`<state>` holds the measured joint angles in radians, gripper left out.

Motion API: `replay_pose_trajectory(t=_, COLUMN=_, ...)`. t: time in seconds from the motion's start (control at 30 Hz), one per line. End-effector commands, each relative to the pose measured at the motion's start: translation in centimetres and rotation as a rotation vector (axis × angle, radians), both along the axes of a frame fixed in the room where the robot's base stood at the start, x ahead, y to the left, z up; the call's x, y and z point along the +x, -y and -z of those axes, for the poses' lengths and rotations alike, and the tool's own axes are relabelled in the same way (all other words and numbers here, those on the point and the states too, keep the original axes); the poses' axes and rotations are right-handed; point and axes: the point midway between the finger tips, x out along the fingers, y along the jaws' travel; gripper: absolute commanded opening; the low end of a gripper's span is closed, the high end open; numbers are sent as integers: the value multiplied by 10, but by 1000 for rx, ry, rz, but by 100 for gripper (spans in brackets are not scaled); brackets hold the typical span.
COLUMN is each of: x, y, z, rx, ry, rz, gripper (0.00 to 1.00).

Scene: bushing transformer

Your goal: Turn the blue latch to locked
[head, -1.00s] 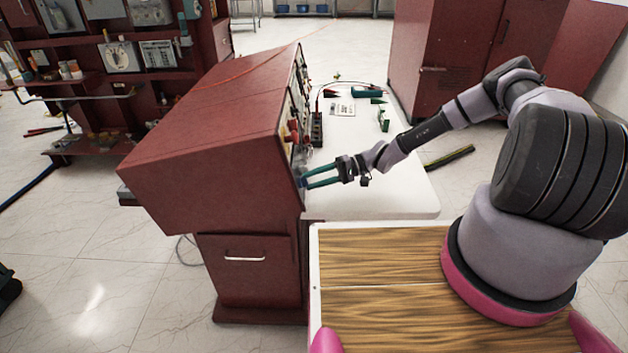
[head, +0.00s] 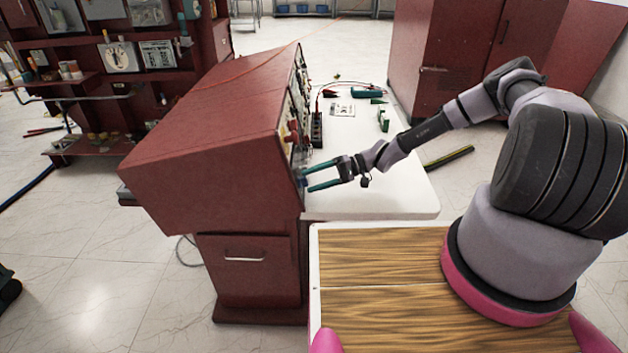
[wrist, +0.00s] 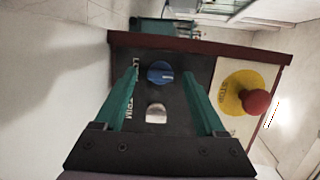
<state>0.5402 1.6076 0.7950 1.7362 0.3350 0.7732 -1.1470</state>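The blue latch (wrist: 160,72) is a round blue knob with a pale bar, on a dark panel. In the wrist view it lies between and just beyond the tips of my gripper (wrist: 165,78). The green fingers stand wide apart with nothing between them, so the gripper is open. In the head view my gripper (head: 307,179) reaches left to the face of the red cabinet (head: 215,140). A small blue patch shows by the fingertips there. I cannot tell whether any finger touches the latch.
A silver knob (wrist: 156,113) sits close to the latch on the same panel. A red mushroom button (wrist: 256,101) on a yellow disc is to the right. The white tabletop (head: 395,195) below my arm holds tools and leads at its far end.

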Motion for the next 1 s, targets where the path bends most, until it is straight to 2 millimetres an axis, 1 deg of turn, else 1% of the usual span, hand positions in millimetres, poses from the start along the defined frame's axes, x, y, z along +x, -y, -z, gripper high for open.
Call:
replay_pose_trajectory(t=0.17, x=1, y=3, z=-1, rx=0, ry=0, rz=0, gripper=72)
replay_pose_trajectory(t=0.27, x=3, y=13, z=-4, rx=0, ry=0, rz=1, gripper=72)
replay_pose_trajectory(t=0.5, x=13, y=59, z=-14, rx=-2, ry=1, rz=3, gripper=72)
replay_pose_trajectory(t=0.6, x=17, y=77, z=-19, rx=-1, ry=1, rz=3, gripper=72)
replay_pose_trajectory(t=0.7, x=20, y=90, z=-22, rx=-1, ry=1, rz=1, gripper=72)
replay_pose_trajectory(t=0.83, x=21, y=100, z=-24, rx=1, ry=-1, rz=1, gripper=72)
replay_pose_trajectory(t=1.0, x=22, y=103, z=-25, rx=0, ry=0, rz=0, gripper=72)
